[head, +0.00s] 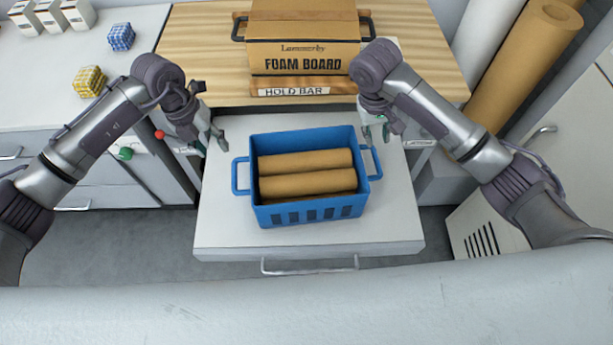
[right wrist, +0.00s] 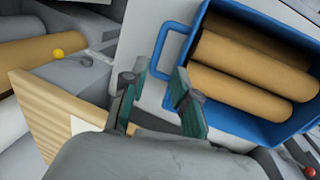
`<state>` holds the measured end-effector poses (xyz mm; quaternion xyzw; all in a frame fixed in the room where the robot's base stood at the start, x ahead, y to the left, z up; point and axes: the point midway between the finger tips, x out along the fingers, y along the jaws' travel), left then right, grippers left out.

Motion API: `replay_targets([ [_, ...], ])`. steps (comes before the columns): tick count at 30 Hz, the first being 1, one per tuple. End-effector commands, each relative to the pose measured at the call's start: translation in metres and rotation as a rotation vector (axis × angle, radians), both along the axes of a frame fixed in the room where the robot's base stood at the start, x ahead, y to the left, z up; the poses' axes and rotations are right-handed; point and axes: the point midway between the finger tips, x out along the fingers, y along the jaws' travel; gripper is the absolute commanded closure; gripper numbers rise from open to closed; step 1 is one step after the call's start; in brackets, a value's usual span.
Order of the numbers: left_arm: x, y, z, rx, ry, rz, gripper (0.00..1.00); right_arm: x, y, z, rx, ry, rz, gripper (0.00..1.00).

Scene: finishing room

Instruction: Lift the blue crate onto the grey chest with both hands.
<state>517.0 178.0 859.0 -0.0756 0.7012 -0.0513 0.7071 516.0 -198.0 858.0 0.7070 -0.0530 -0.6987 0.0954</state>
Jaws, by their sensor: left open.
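The blue crate (head: 310,213) stands upright on the pale grey top of a chest-like unit (head: 222,225) with a bar handle at its front. Brown rolls (head: 305,182) lie in the crate. It has a loop handle at each end, left (head: 234,177) and right (head: 378,165). My left gripper (head: 211,140) is open and empty, behind and left of the left handle. My right gripper (head: 375,134) is open and empty near the right handle, apart from it. In the right wrist view, the right fingers (right wrist: 155,85) are spread, with the blue handle (right wrist: 172,42) beyond their tips.
A wooden bench (head: 200,62) behind carries a foam board box (head: 303,62) with dark handles and a wooden bar marked HOLD BAR (head: 303,86). A white counter (head: 40,90) is at left, with small patterned blocks.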

Motion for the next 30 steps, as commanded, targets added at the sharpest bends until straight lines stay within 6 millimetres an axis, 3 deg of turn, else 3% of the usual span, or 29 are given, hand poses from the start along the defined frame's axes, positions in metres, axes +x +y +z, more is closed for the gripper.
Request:
replay_targets([
  [5,0.0,-0.004,-0.016,-0.002,0.002,0.0,0.54,0.0,-0.004,-0.016,-0.002,0.004,-0.001,0.71],
  [21,0.0,-0.022,-0.113,-0.003,0.002,0.0,0.54,0.001,-0.024,-0.112,-0.002,0.003,0.0,0.71],
  [30,0.001,-0.026,-0.135,-0.003,0.0,-0.001,0.54,0.002,-0.028,-0.134,0.0,0.0,0.001,0.71],
])
